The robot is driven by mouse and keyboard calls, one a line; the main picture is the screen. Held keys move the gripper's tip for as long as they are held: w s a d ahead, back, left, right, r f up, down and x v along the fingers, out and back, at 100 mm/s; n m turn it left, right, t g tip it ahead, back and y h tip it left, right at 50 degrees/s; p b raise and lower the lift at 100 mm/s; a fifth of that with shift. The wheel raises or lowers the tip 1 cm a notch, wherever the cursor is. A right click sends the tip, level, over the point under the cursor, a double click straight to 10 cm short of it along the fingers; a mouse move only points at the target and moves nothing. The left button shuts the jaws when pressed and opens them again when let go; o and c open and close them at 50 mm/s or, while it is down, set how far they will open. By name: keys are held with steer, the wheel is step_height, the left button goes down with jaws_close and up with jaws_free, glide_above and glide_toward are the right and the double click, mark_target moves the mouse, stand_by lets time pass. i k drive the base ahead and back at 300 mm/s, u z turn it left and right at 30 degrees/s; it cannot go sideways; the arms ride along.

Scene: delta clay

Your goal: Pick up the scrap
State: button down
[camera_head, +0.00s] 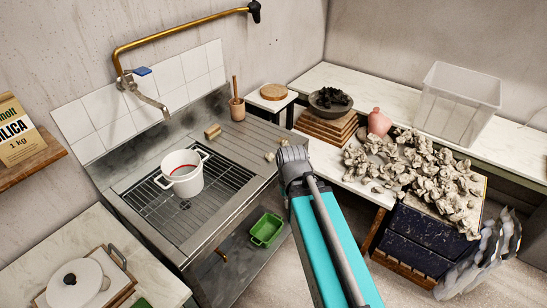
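A large heap of pale grey-beige clay scrap (425,170) in crumpled lumps lies on the low white bench and over the dark blue boxes at the right. Small beige bits (270,157) lie at the right edge of the metal drainboard, close to my arm's grey joint. I cannot tell which piece is the scrap meant. My teal arm link rises from the bottom, with the grey joint at its top, left of the heap. My gripper's fingers cannot be made out.
A white pot (183,174) stands on the sink grid (160,205). A green tray (266,229) is below. A dark bowl (330,102) on stacked boards, a pink vase (379,121) and a clear bin (458,98) stand behind the heap. A small brown block (212,131) lies on the drainboard.

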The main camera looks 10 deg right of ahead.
mark_target(270, 156)
steer(key=k, duration=1.35)
steer(key=u, duration=0.2)
steer(key=i, duration=0.6)
steer(key=u, duration=0.5)
steer(key=i, duration=1.25)
steer(key=z, duration=0.05)
